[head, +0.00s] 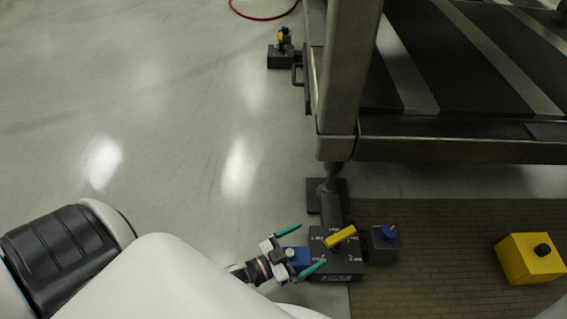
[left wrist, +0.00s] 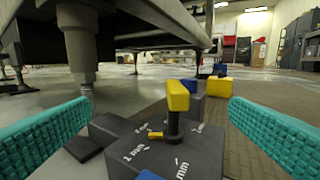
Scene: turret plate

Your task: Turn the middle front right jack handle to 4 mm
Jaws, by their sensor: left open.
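The jack handle is a yellow bar (head: 340,236) on a dark jack block (head: 318,236) beside the frame's leg. In the left wrist view the yellow handle (left wrist: 178,96) stands on a black stem, with a small yellow pointer (left wrist: 155,134) at its base directed left. White mm labels surround the stem; "2 mm" and "1 mm" are readable on the near side, and the far labels are too small to read. My left gripper (head: 312,243) is open, its teal fingers spread either side of the handle, short of it and not touching. My right gripper is out of view.
A dark box with a blue knob (head: 388,233) stands right beside the jack. A yellow box with a black knob (head: 530,257) sits further right on the brown mat (head: 440,225). The metal frame (head: 340,80) rises behind. Another jack (head: 281,58) stands farther back. Floor at left is clear.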

